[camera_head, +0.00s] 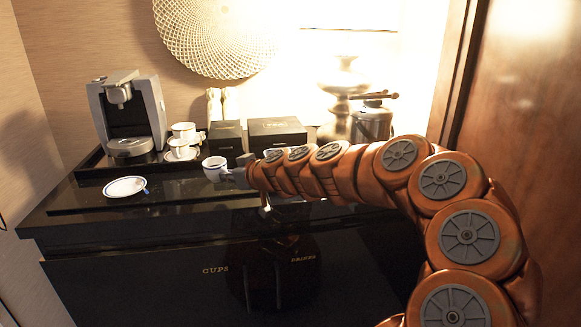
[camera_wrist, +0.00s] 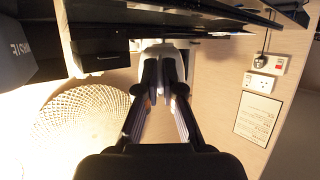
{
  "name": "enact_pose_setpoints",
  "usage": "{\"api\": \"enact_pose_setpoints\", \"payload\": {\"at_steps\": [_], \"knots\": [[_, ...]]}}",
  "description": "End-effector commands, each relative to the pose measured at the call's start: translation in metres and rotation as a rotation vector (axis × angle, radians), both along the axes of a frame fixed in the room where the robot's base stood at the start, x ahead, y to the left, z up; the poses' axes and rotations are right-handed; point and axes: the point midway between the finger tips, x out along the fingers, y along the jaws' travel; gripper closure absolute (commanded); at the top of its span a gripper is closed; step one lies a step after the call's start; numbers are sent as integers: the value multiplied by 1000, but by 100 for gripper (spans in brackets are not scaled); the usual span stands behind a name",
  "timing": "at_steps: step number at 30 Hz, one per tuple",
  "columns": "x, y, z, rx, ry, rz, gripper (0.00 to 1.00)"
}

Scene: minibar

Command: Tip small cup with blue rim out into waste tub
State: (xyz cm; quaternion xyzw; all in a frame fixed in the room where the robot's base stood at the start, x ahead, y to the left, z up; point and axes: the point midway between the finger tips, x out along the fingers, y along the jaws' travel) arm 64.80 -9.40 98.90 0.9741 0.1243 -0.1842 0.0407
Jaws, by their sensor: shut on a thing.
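A small white cup (camera_head: 213,172) with a dark-looking rim is held by my gripper (camera_head: 238,174) above the black counter, left of the arm. Its opening faces up; any tilt is too small to tell. In the wrist view, my gripper's fingers (camera_wrist: 164,85) close on a pale thing (camera_wrist: 163,48), which looks like the cup. What is inside the cup is not clear. I cannot pick out a waste tub in either view.
A blue-rimmed saucer (camera_head: 125,187) lies on the counter (camera_head: 90,204) at left. A coffee machine (camera_head: 128,115) and white cups (camera_head: 184,131) stand behind it. Dark boxes (camera_head: 277,133) and a metal pot (camera_head: 371,122) stand at the back. A wooden panel (camera_head: 515,100) rises at right.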

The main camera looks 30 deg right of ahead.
Motion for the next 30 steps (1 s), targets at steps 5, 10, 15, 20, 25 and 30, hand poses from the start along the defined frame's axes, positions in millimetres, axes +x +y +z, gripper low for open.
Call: {"api": "enact_pose_setpoints", "payload": {"at_steps": [5, 10, 15, 20, 25, 30], "knots": [[-6, -31, 0, 8, -5, -26, 100], [-14, -54, 7, 18, -3, -44, 100], [-25, -72, 13, 24, 0, -61, 100], [-36, -86, 22, 25, 4, -75, 100], [-47, -93, 28, 26, 14, -82, 100], [-53, -96, 34, 28, 17, -87, 100]]}}
